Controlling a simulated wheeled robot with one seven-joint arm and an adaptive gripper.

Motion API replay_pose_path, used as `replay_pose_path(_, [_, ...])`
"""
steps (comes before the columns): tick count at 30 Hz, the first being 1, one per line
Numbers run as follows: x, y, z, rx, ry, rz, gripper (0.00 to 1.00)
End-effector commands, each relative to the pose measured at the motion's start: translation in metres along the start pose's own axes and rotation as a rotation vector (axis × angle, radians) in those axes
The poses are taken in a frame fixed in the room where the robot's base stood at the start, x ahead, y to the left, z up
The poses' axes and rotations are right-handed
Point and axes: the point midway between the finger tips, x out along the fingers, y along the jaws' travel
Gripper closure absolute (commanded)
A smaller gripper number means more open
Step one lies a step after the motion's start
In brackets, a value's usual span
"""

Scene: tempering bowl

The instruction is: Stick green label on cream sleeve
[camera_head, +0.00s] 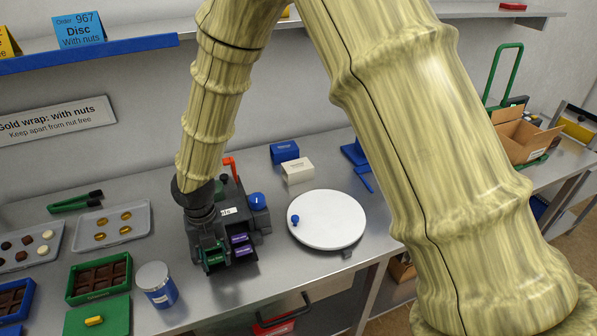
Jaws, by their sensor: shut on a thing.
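The cream sleeve (298,170) is a small cream box with small print, on the steel bench right of a dark label holder (240,218). My gripper (209,250) points down at the left front of this holder, its dark body overlapping the holder in the picture. It is shut on a green label (215,259) at the holder's front. The fingertips are small and dark, so the exact grip is hard to see. Purple labels (241,245) sit just to the right. The green label and the cream sleeve are apart.
A blue box (285,151) stands just behind the cream sleeve. A white round turntable (328,220) is to the right. A blue-labelled jar (157,285), a green chocolate tray (99,277) and a grey tray (113,227) are on the left. A shelf (90,53) runs above.

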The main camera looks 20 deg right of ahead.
Motion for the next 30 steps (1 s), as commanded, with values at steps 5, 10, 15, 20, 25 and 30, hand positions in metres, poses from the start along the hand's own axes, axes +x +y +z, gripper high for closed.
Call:
replay_pose_path(5, [-0.006, 0.0, 0.0, 0.0, 0.0, 0.0, 0.69])
replay_pose_path(10, [-0.017, 0.0, 0.0, 0.001, 0.0, 0.0, 0.69])
replay_pose_path(15, [-0.027, 0.0, 0.0, 0.0, 0.0, 0.0, 0.69])
replay_pose_path(20, [-0.037, 0.0, 0.0, 0.0, 0.0, 0.001, 0.69])
replay_pose_path(25, [-0.047, 0.0, 0.0, 0.0, 0.0, 0.001, 0.69])
replay_pose_path(30, [-0.057, 0.0, 0.0, 0.0, 0.0, 0.001, 0.69])
